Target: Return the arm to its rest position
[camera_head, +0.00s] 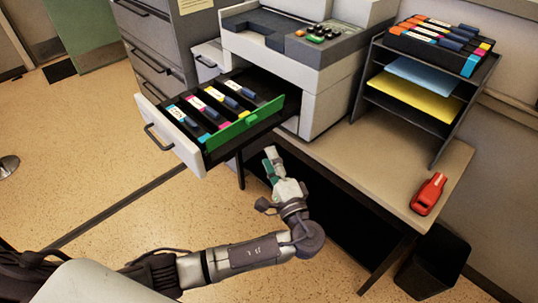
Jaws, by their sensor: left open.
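My left arm comes in from the lower left and bends up at the wrist. My left gripper (272,162) is open and empty, in front of the desk and just right of the open drawer (176,146). In the picture it is apart from the drawer and points up toward the printer (300,60). The drawer is pulled out and holds several toner cartridges (200,106) in a row, with coloured ends. A green strip (232,130) runs along its right side. My right gripper is not in view.
A desk (395,165) carries the printer, a dark rack (444,140) with cartridges (440,40) and paper sheets, and a red stapler (429,192). A black bin (434,262) stands at the lower right. A grey cabinet (150,48) stands behind.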

